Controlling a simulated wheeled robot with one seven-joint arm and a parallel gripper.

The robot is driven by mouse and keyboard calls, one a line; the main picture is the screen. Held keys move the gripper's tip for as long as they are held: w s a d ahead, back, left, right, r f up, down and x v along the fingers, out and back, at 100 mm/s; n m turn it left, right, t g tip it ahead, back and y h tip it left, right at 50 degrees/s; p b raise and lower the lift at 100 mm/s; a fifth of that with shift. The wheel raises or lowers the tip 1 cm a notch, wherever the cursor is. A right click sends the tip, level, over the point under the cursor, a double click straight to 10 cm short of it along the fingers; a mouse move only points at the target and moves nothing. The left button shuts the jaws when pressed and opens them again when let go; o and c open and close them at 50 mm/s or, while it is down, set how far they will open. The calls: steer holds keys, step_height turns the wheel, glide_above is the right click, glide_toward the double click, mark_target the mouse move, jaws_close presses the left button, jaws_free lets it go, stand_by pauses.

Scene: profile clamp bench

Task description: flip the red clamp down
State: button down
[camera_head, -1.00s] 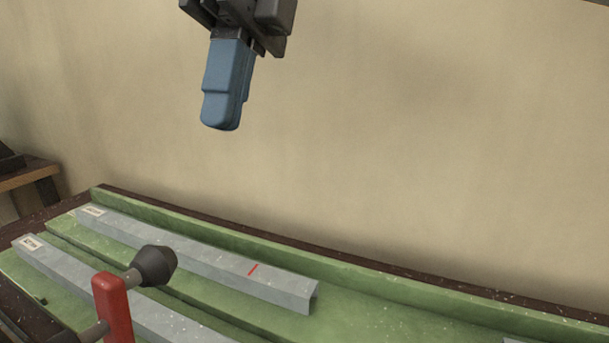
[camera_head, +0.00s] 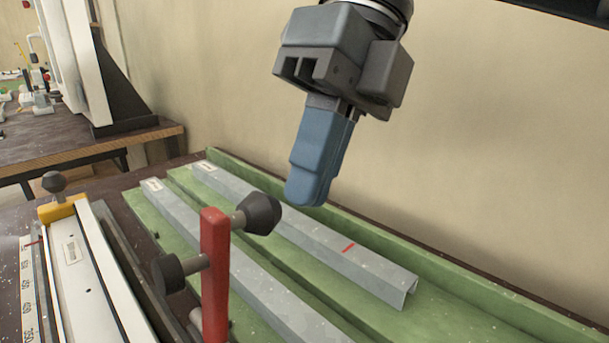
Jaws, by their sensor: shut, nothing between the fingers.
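The red clamp (camera_head: 215,275) stands upright at the lower middle. A dark conical knob (camera_head: 258,213) sticks out from its upper right side, and a dark round knob (camera_head: 168,272) from its left. The clamp's lower end is cut off by the picture edge. My gripper (camera_head: 308,198) has blue fingers pointing down. It is shut and empty, up and to the right of the clamp in the picture, apart from it.
Two grey metal profiles (camera_head: 330,246) (camera_head: 190,223) lie in the green tray (camera_head: 470,289). A white scaled rail with a yellow end piece (camera_head: 62,211) lies at the left. Another table (camera_head: 100,146) stands at the back left.

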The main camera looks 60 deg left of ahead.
steer(key=shift+s+d+r, duration=0.1)
steer(key=shift+s+d, duration=0.1)
steer(key=shift+s, duration=0.4)
steer(key=shift+s+d+r+t, duration=0.1)
steer(key=shift+s+r+t, duration=0.25)
steer(key=shift+t, duration=0.05)
